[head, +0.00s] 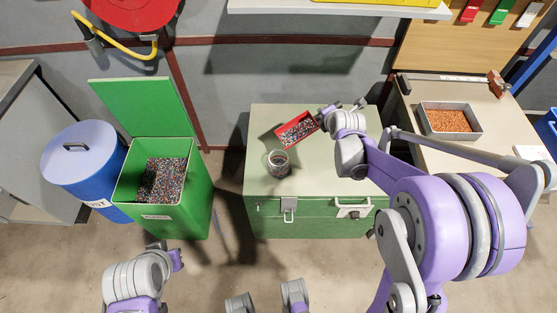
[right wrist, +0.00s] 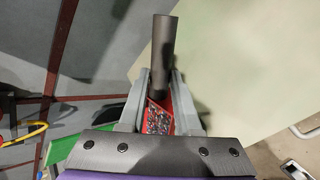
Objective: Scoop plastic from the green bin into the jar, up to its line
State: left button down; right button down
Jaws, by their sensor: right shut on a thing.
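The green bin (head: 195,200) stands open at the left, with mixed-colour plastic bits (head: 163,180) inside. The clear jar (head: 278,163) stands upright on the green chest and holds some dark, mixed bits; its line cannot be made out. My right gripper (head: 330,116) is shut on the scoop's handle, up and right of the jar. The red scoop (head: 297,130) holds plastic bits, and its open end points down-left, close to the jar.
The green chest's top (head: 262,120) is otherwise clear. A blue barrel (head: 85,165) stands left of the bin, whose lid (head: 140,105) is raised. At right, a bench (head: 470,152) bears a grey tray of copper-coloured bits (head: 450,106).

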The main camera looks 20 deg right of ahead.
jog(key=shift+a, duration=0.1)
dwell(0.5)
jog(key=shift+a+r, duration=0.15)
jog(key=shift+a, duration=0.05)
dwell(0.5)
jog(key=shift+s+a+n+h, duration=0.1)
jog(key=shift+a+n+h, duration=0.2)
jog(key=shift+h, duration=0.1)
dwell(0.5)
jog(key=shift+a+r+b, duration=0.1)
jog(key=shift+a+b, duration=0.1)
jog(key=shift+b, duration=0.15)
jog(key=shift+a, duration=0.1)
dwell(0.3)
jog(key=shift+s+a+r+n+t+h, duration=0.1)
jog(key=shift+a+r+n+t+h, duration=0.1)
jog(key=shift+a+r+n+h, duration=0.25)
jog(key=shift+s+a+r+n+t+h, duration=0.15)
jog(key=shift+a+r+t+h, duration=0.1)
jog(key=shift+a+h, duration=0.25)
